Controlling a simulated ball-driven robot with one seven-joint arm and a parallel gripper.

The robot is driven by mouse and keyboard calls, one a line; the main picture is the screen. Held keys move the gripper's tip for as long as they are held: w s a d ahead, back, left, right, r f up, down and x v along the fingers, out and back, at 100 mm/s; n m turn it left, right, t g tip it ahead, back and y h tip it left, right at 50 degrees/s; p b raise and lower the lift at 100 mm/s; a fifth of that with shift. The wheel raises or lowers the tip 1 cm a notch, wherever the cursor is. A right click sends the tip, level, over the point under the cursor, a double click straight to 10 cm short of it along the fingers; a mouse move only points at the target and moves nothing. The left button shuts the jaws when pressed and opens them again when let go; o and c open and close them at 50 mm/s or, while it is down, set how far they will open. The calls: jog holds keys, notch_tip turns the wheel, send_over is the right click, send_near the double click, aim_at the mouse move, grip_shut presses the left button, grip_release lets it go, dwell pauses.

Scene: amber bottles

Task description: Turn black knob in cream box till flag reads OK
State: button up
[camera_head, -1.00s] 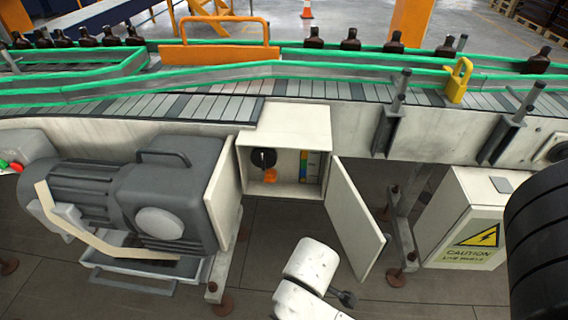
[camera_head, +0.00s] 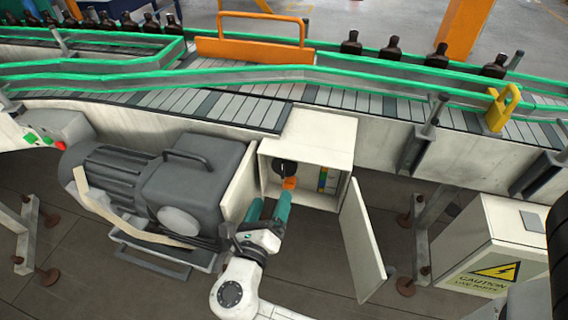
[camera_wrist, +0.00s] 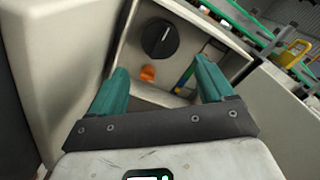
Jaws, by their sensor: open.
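The cream box (camera_head: 322,135) stands open below the conveyor, its door (camera_head: 362,240) swung out to the right. The round black knob (camera_wrist: 159,39) with a pale pointer line is on its back panel; its upper part shows in the head view (camera_head: 284,165). An orange flag or tab (camera_wrist: 148,73) sits just below the knob, with no readable lettering. My gripper (camera_wrist: 162,70) has two green fingers spread wide, with nothing between them. In the head view it points up at the box opening from the lower left, short of the knob.
A strip with blue, green and yellow patches (camera_wrist: 186,78) is right of the flag. A grey motor (camera_head: 150,180) stands close to the left of the box. A caution cabinet (camera_head: 505,240) is at the right. The conveyor (camera_head: 230,105) with dark bottles runs above.

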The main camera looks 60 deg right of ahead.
aim_at(282, 171)
jog(key=p+x, duration=0.1)
jog(key=x, duration=0.9)
jog(key=shift+w+d, duration=0.15)
jog(key=shift+d, duration=0.2)
jog(key=shift+c, duration=0.2)
jog(key=c, duration=0.7)
jog(key=shift+m, duration=0.3)
